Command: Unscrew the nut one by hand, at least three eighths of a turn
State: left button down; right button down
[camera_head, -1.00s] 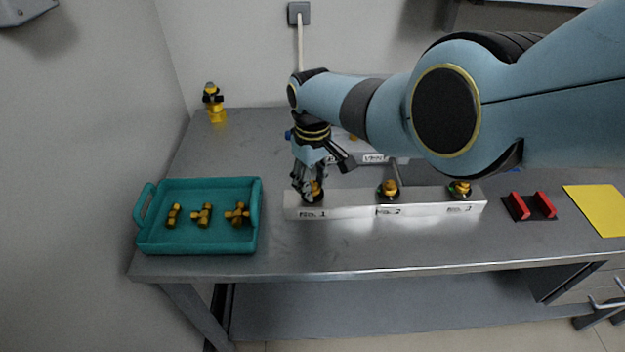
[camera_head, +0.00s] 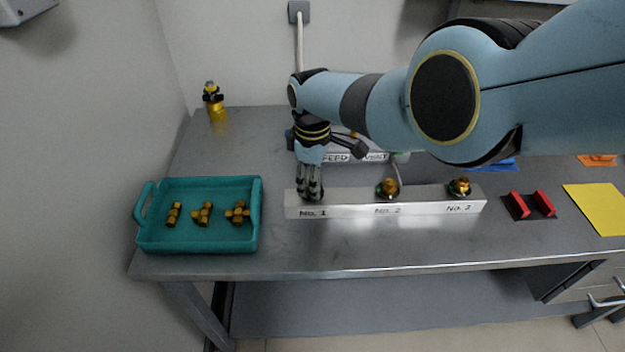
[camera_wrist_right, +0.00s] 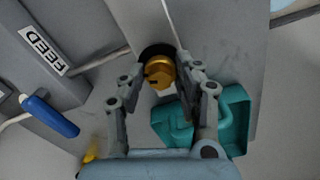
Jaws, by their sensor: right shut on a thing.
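A long metal block (camera_head: 345,208) on the bench carries three stations labelled in order, the leftmost reading No. 1. My right gripper (camera_head: 311,197) points down at the leftmost station and is shut on the brass nut there. In the right wrist view that nut, nut one (camera_wrist_right: 159,72), shows as a brass hex piece between the fingers (camera_wrist_right: 160,80). In the head view the fingers hide it. Brass nuts two (camera_head: 388,187) and three (camera_head: 460,186) sit on the same block to the right. My left gripper is not in view.
A teal tray (camera_head: 256,215) with several brass fittings stands at the left. Behind the block is a unit labelled FEED (camera_wrist_right: 43,50) and VENT, with a blue handle (camera_wrist_right: 50,116). Red blocks (camera_head: 519,206) and a yellow sheet (camera_head: 597,209) lie at the right. The front bench strip is clear.

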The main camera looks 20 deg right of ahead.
jog(key=shift+s+f, duration=0.25)
jog(key=c, duration=0.9)
grip_release()
jog(key=shift+w, duration=0.1)
jog(key=shift+r, duration=0.1)
jog(key=shift+w+r, duration=0.1)
jog(key=shift+w+r, duration=0.1)
jog(key=shift+r, duration=0.45)
notch_tip(320, 180, up, 11)
jog(key=shift+f, duration=0.15)
